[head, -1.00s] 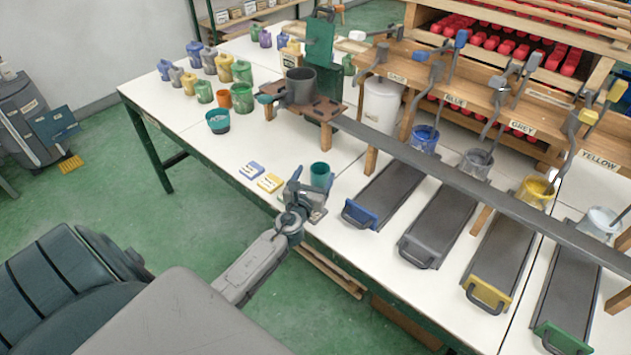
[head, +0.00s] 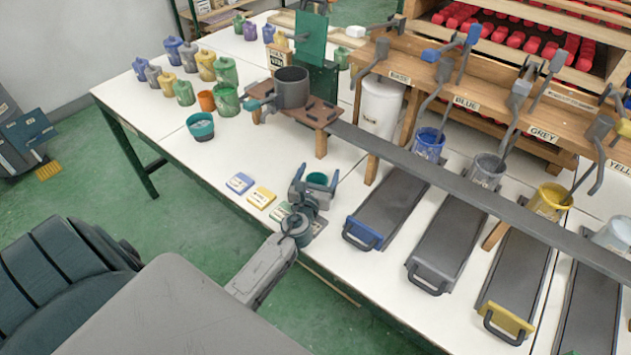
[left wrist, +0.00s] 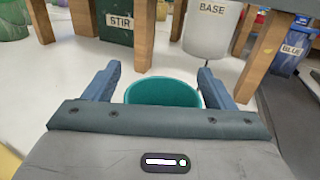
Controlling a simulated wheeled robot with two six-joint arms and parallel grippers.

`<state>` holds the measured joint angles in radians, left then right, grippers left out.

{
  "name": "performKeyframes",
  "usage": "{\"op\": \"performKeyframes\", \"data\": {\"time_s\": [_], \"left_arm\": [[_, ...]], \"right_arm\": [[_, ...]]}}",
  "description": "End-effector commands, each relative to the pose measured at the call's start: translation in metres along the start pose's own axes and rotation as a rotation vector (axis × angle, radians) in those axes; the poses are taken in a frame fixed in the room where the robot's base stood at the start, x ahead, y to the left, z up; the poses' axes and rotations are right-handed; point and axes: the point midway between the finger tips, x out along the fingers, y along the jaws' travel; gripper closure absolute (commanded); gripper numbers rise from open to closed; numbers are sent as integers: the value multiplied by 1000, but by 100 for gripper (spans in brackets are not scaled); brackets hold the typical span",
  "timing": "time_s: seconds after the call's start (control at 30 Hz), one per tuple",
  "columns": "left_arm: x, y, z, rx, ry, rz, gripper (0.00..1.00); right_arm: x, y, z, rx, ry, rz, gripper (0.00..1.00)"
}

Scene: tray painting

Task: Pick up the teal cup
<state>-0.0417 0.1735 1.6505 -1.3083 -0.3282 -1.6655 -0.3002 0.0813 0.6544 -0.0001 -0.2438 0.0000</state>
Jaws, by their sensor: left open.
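The teal cup (head: 317,179) stands on the white table near its front edge, just beyond my left gripper (head: 316,175). My right gripper is not in view.
Blue, yellow and green cards (head: 261,197) lie left of the gripper. A teal-rimmed bowl (head: 201,130) stands farther back left. A blue-handled tray (head: 400,205) is to the right. A white BASE bucket (left wrist: 211,30) stands beyond the cup.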

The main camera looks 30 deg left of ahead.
Motion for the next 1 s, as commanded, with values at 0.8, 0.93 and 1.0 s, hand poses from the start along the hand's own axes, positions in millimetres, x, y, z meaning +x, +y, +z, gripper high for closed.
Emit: {"op": "performKeyframes", "data": {"time_s": [0.8, 0.93, 1.0], "left_arm": [[-1, 1, 2, 1, 7, 2, 71], [-1, 1, 16, 0, 6, 1, 71], [-1, 1, 26, 0, 5, 2, 71]], "right_arm": [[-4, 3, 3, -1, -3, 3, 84], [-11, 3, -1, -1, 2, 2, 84], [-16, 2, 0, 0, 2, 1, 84]]}}
